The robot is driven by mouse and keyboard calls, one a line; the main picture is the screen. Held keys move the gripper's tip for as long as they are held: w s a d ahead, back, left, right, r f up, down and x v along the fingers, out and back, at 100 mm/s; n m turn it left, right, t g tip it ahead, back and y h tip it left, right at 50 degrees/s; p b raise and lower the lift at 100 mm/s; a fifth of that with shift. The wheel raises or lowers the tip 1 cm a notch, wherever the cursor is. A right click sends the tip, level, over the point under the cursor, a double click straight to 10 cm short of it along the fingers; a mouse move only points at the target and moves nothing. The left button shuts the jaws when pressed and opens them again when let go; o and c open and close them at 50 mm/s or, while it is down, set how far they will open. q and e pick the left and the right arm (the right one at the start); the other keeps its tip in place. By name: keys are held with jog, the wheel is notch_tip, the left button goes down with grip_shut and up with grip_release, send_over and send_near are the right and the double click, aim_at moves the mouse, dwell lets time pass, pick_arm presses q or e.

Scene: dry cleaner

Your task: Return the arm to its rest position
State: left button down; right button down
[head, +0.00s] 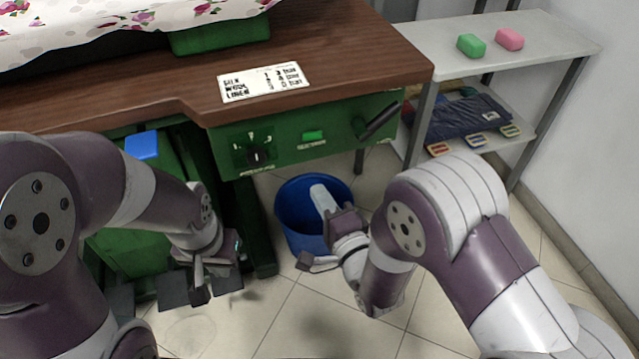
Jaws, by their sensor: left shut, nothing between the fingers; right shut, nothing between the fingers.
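My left arm comes in from the left, and its gripper (201,289) hangs low in front of the green machine, above the tiled floor. It is shut and empty. My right arm comes in from the lower right and is bent at the elbow. Its gripper (328,243) is at the front right of a blue bucket (291,233), overlapping its rim in the picture. It is shut with nothing held. A pale, elongated object (322,200) shows inside the bucket, just behind the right gripper; I cannot tell what it is.
A wooden table (330,40) carries a printed card (265,82) and floral cloth (110,25). A green control panel (290,140) with a lever (378,122) is below its edge. A shelf (430,38) at right holds green (471,45) and pink (509,39) blocks.

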dwell(0.5)
jog(key=s+d+f+n+g+h, duration=0.5)
jog(key=s+f+n+g, duration=0.1)
jog(key=f+n+g, duration=0.4)
jog(key=s+d+r+n+g+h, duration=0.35)
jog(key=s+d+r+g, duration=0.2)
jog(key=s+d, duration=0.45)
jog(key=w+d+r+p, duration=0.1)
jog(key=d+r+p, duration=0.1)
jog(key=r+p, duration=1.7)
jog(key=w+d+r+p, duration=0.2)
jog(key=r+p, duration=1.7)
jog(key=r, duration=0.2)
jog(key=shift+m+t+p, duration=0.35)
jog(key=shift+t, duration=0.1)
